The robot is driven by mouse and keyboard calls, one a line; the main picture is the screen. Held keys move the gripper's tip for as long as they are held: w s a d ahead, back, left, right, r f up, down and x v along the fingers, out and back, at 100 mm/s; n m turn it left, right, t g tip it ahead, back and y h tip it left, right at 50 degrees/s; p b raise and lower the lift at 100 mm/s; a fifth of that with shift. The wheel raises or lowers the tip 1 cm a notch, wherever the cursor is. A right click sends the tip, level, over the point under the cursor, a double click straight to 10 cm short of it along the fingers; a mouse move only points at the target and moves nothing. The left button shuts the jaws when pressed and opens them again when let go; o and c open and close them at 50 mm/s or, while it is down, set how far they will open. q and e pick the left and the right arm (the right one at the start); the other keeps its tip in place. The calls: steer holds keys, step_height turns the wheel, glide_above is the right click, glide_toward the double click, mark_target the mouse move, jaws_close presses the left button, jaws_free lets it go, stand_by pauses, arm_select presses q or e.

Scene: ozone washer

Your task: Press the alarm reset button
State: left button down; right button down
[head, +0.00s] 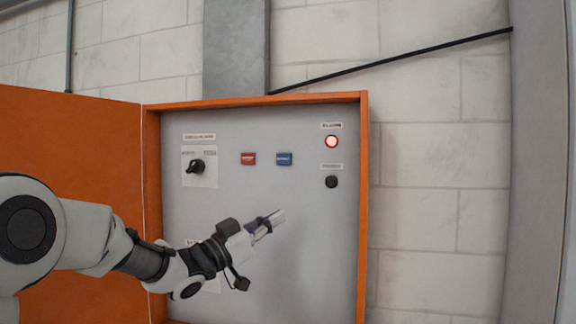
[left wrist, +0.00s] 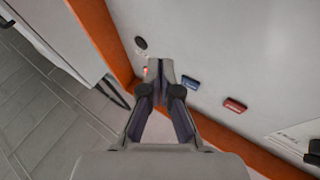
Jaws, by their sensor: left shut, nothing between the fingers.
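The grey control panel (head: 240,125) sits in an open orange cabinet. At its right, a lit red round lamp or button (head: 331,141) is under a label, with a round black button (head: 331,182) below it. The labels are too small to read surely, so I cannot tell which control is the alarm reset. In the left wrist view the black button (left wrist: 141,43) is beyond the fingertips, and the red light (left wrist: 145,70) is partly hidden beside them. My left gripper (head: 278,215) is shut and empty, below and left of the black button. My right gripper is not in view.
A red rectangular button (head: 248,158), a blue one (head: 284,159) and a black rotary knob (head: 195,167) are also on the panel. The orange cabinet rim (head: 363,215) stands out at the right. The orange door (head: 70,140) is open at the left.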

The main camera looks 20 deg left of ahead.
mark_target(284, 159)
arm_select(q)
steer(key=s+a+r+m+h, duration=0.15)
steer(key=s+r, duration=0.35)
steer(key=r, duration=0.7)
steer(key=shift+t, duration=0.3)
steer(key=w+p, duration=0.2)
steer(key=w, duration=0.1)
steer(key=w+p, duration=0.2)
steer(key=w, duration=0.1)
steer(key=w+p, duration=0.2)
steer(key=shift+w+d+p, duration=0.4)
steer(key=shift+w, duration=0.15)
steer(key=shift+w, duration=0.4)
